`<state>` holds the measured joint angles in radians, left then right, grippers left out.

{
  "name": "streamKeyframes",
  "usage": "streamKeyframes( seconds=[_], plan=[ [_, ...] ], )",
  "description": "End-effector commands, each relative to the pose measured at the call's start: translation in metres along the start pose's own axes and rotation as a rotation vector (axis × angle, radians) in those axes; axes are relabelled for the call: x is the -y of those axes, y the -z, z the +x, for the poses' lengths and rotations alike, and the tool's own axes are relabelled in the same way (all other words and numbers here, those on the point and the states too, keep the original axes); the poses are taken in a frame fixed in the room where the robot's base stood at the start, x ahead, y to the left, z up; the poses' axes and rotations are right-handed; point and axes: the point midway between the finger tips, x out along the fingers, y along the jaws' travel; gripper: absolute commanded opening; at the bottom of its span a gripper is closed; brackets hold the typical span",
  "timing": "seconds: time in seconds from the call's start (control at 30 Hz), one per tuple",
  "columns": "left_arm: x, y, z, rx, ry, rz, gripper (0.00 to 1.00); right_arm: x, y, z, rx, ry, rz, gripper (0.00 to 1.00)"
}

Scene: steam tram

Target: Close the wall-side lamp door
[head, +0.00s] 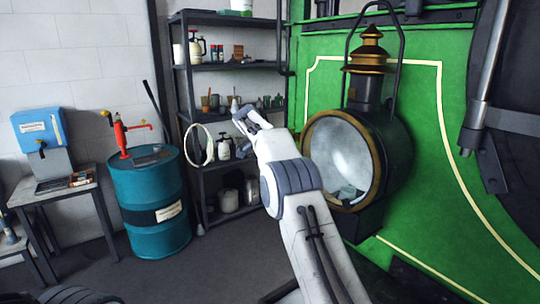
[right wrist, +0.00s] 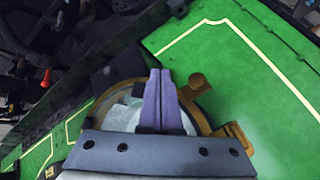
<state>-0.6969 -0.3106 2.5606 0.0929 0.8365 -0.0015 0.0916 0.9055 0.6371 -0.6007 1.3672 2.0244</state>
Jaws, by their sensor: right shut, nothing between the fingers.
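The lamp (head: 370,155) hangs on the green panel right of centre in the head view, with a round brass rim (head: 378,168) around a pale, silvery front. I cannot tell whether its door lies flush. My right arm crosses in front, left of the lamp, its far end before the shelves. In the right wrist view my right gripper (right wrist: 156,75) is shut and empty. Beyond its fingers is a brass ring (right wrist: 205,112) around a pale disc, partly hidden by the gripper; I cannot tell whether they touch. My left gripper is out of view.
A dark shelf rack (head: 228,67) with cans and bottles stands behind my right arm. A teal drum (head: 150,205) with a red pump (head: 122,137) and a small table (head: 60,192) with a blue box stand left. The grey floor (head: 215,265) between is clear.

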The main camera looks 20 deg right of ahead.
Motion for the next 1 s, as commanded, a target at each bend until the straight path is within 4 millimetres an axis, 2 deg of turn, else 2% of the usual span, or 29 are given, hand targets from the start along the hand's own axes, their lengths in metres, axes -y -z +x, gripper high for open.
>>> streamKeyframes(
  seconds=[0.2, 0.3, 0.5, 0.73, 0.93, 1.0],
  plan=[
    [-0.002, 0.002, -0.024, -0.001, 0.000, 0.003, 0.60, 0.015, -0.004, -0.033, 0.001, -0.002, 0.002, 0.00],
    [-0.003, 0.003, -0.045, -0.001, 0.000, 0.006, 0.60, 0.022, -0.005, -0.049, 0.000, -0.005, 0.000, 0.00],
    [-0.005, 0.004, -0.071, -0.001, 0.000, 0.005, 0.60, 0.029, -0.009, -0.066, 0.000, -0.007, 0.000, 0.00],
    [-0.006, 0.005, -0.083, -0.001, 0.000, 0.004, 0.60, 0.031, -0.014, -0.072, 0.000, -0.008, -0.001, 0.00],
    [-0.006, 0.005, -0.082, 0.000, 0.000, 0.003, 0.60, 0.030, -0.017, -0.073, 0.003, -0.007, -0.008, 0.00],
    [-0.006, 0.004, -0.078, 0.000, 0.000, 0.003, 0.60, 0.027, -0.024, -0.076, 0.016, -0.006, -0.049, 0.00]
  ],
)
